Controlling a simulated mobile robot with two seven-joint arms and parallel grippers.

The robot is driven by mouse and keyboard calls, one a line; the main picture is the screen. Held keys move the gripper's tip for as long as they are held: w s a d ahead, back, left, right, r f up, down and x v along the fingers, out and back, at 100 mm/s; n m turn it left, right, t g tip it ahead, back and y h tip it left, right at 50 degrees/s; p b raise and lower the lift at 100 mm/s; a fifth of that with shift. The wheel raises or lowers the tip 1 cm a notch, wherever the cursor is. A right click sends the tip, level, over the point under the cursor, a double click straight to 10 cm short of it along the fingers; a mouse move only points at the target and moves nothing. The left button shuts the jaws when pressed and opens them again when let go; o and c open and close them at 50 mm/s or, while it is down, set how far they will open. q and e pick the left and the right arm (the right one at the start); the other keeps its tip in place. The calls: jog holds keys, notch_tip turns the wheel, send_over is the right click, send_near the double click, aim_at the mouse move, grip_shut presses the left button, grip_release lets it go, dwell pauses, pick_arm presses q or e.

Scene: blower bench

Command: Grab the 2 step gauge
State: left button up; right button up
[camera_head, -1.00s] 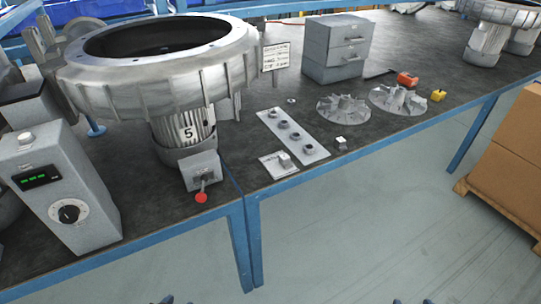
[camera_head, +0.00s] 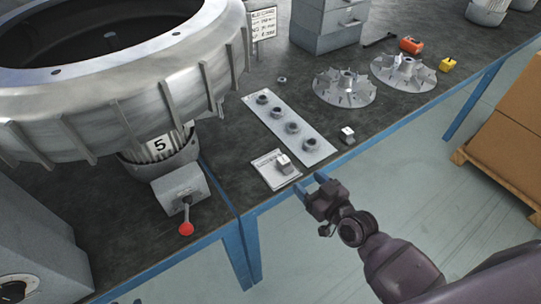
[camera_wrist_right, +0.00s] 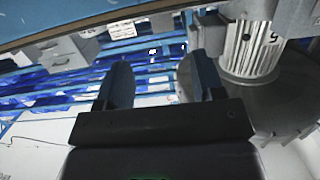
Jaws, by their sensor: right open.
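A small grey block (camera_head: 283,163) stands on a white plate or card (camera_head: 268,172) near the bench's front edge. Another small light block (camera_head: 347,134) with a dark mark on top sits further right, by the same edge. I cannot read a 2 on either, so which is the 2 step gauge is unclear. My right gripper (camera_head: 311,184) is open and empty, in front of the bench edge just below and right of the card. Its two fingers stand apart in the right wrist view (camera_wrist_right: 155,82), with no block between them. My left gripper is not in view.
A light strip (camera_head: 300,138) with several dark rings lies behind the card. Two finned impellers (camera_head: 345,88) (camera_head: 405,70) lie to the right. A big blower housing numbered 5 (camera_head: 120,85) and a red-knobbed lever (camera_head: 186,228) stand left. Cardboard boxes (camera_head: 505,135) are at right.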

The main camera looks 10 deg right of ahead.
aim_at(287, 163)
jog(key=x, duration=0.4)
jog(key=shift+a+r+b+x, duration=0.1)
jog(key=shift+b+x, duration=0.15)
jog(key=shift+x, duration=1.3)
jog(key=shift+a+r+b+x, duration=0.1)
jog(key=shift+b+x, duration=0.1)
jog(key=shift+x, duration=1.35)
jog(key=shift+r, duration=0.1)
jog(key=c, duration=1.1)
jog(key=shift+r, duration=0.1)
